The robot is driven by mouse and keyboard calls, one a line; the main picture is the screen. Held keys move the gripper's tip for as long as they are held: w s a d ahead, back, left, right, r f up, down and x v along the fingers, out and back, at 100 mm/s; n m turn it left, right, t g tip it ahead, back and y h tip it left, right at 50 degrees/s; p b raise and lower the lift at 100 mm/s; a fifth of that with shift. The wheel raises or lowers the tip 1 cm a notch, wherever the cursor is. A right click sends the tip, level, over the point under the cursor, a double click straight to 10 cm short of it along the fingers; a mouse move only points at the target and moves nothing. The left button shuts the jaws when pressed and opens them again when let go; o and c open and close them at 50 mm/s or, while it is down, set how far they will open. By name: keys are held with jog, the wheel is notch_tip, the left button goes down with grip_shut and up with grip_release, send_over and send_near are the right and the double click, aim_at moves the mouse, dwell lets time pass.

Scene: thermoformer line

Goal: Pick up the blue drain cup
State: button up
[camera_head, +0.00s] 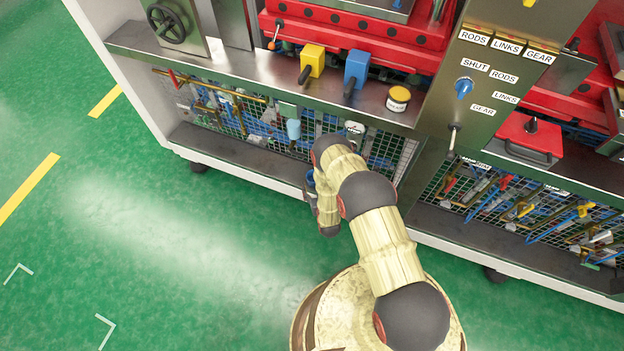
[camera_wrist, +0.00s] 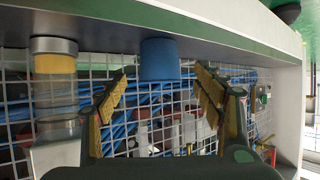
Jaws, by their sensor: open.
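The blue drain cup (camera_wrist: 159,58) shows in the wrist view against the dark shelf edge, in front of the wire mesh. That view looks upside down, with green floor at the top. My gripper (camera_wrist: 161,74) is open and empty. Its two fingers appear on either side of the cup, with gaps on both sides. I cannot tell whether the fingertips are level with it in depth. In the head view my arm mostly hides the gripper.
A jar with yellow contents (camera_wrist: 55,72) stands beside the cup in the wrist view. The lower shelf (camera_head: 240,147) and upper shelf (camera_head: 225,73) bound the space, with mesh and hanging tools behind. A white cabinet side (camera_wrist: 288,100) is at right. Green floor lies open in front.

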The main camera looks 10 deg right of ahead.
jog(key=b+x, duration=0.3)
jog(key=x, duration=0.3)
jog(key=shift+f, duration=0.2)
jog(key=shift+w, duration=0.1)
jog(key=shift+c, duration=0.9)
jog(key=c, duration=0.9)
jog(key=shift+r, duration=0.15)
jog(key=shift+c, duration=0.2)
